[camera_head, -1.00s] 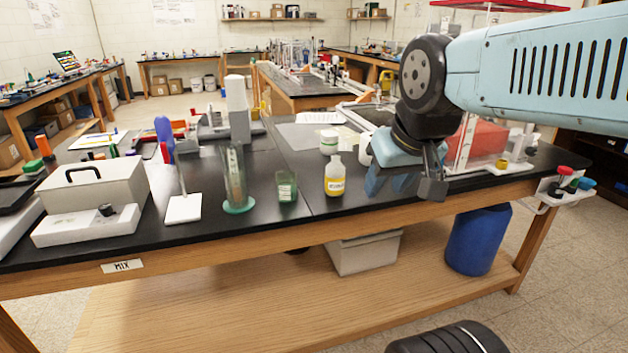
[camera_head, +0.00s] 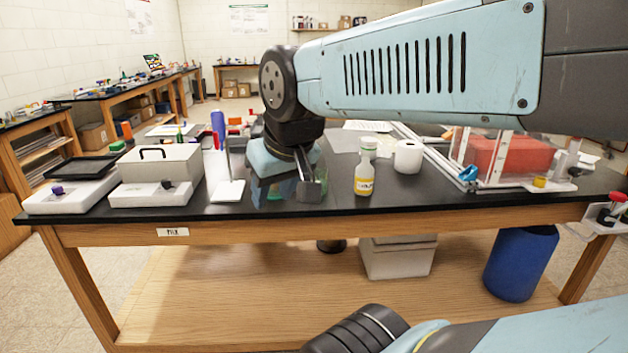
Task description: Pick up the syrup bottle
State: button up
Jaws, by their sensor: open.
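A small pale bottle with a yellow label (camera_head: 364,186), which looks like the syrup bottle, stands upright near the front edge of the black bench top (camera_head: 420,195). Its label text is too small to read. My gripper (camera_head: 308,188) is just left of the bottle, low over the bench and apart from it. The jaws are open and nothing shows between them. My wrist and gripper hide part of the bench behind them, including most of the glassware there.
A white stand (camera_head: 228,190) and grey boxes (camera_head: 155,172) are left.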

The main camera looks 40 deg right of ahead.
aim_at(364, 173)
jog(key=u, duration=0.5)
jog(key=k, duration=1.4)
jog(key=z, duration=1.5)
jog(key=i, duration=1.3)
jog(key=u, duration=0.05)
